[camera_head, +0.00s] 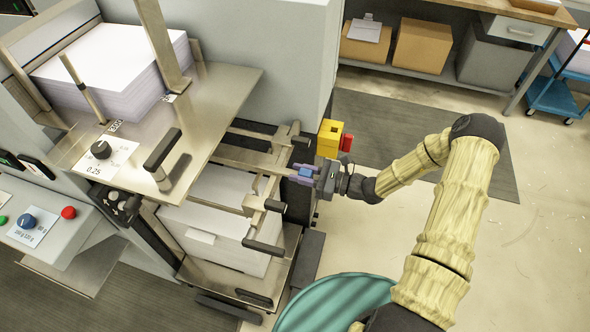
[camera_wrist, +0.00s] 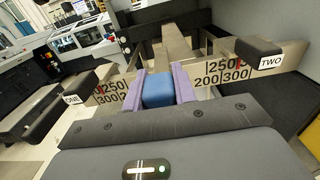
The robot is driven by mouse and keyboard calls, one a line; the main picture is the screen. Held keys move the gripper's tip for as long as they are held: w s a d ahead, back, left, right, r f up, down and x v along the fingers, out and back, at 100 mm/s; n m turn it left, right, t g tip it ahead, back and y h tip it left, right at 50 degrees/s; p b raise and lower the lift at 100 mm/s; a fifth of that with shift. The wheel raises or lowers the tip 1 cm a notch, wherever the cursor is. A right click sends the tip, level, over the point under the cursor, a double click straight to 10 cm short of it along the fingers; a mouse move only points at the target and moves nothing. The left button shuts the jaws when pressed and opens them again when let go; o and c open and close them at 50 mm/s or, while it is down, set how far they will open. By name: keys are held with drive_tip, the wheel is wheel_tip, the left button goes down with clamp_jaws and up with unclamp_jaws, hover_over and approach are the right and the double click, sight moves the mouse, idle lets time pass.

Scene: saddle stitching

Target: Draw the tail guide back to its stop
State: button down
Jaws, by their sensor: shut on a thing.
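My gripper (camera_head: 306,172) reaches in from the right to the feeder's right side. In the wrist view its two purple fingers (camera_wrist: 158,88) are shut on a blue block (camera_wrist: 158,91), one finger on each side. The block sits at the near end of a flat metal bar (camera_wrist: 178,45), which appears to be the tail guide. In the head view the bar (camera_head: 245,165) runs left under the metal feed table, where its far end is hidden. The stop itself cannot be made out.
Black grips labelled ONE (camera_wrist: 84,97) and TWO (camera_wrist: 260,52) stand on either side of the bar, by printed scales. A yellow block (camera_head: 329,138) with a red knob is just beyond my gripper. A paper stack (camera_head: 215,213) lies below. A teal round object (camera_head: 335,305) stands near my arm.

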drive_tip(key=shift+d, duration=0.15)
drive_tip(key=c, duration=1.5)
unclamp_jaws()
drive_tip(key=o, duration=0.4)
drive_tip(key=shift+d, duration=0.2)
drive_tip(key=shift+a, duration=0.2)
drive_tip(key=b+v, duration=0.5)
drive_tip(key=v, duration=1.2)
drive_tip(key=shift+s+d, duration=0.15)
drive_tip(key=shift+d, duration=0.1)
